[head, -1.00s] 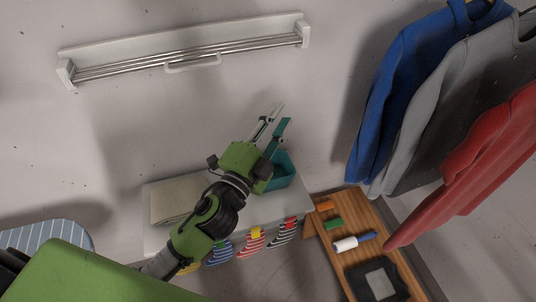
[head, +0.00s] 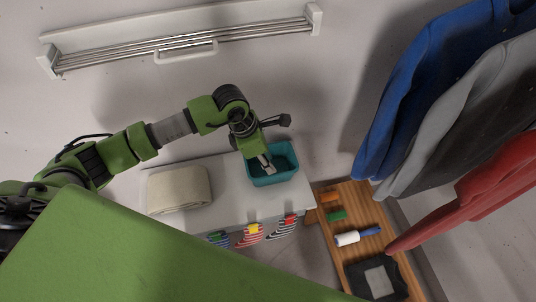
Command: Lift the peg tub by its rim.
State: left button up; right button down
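The peg tub (head: 287,178) is a teal open box on the right end of the white shelf, in the head view. My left gripper (head: 266,165) reaches down at the tub's left side. A pale finger shows over the tub's opening near the left rim. The other finger is hidden, so I cannot tell whether the gripper is open or has closed on the rim. The tub stands on the shelf. Any contents are hard to make out in its dark inside. My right gripper is not in view.
A folded beige towel (head: 179,189) lies on the white shelf (head: 229,190), left of the tub. Striped socks (head: 249,237) hang on coloured pegs below its front edge. A wooden bench (head: 350,215) holds a lint roller (head: 357,237). Shirts (head: 428,90) hang at right; a wall drying rack (head: 185,40) is above.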

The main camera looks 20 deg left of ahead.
aim_at(275, 175)
pick_arm(q)
jog(key=shift+a+f, duration=0.1)
jog(key=shift+a, duration=0.2)
jog(key=shift+b+x, duration=0.6)
jog(key=shift+x, duration=0.2)
jog(key=b+x, duration=0.5)
jog(key=x, duration=0.2)
jog(key=shift+s, duration=0.15)
jog(key=shift+w+d+f+b, duration=0.2)
jog(key=shift+f+b, duration=0.4)
jog(key=shift+b, duration=0.25)
grip_shut()
jog(key=shift+s, duration=0.1)
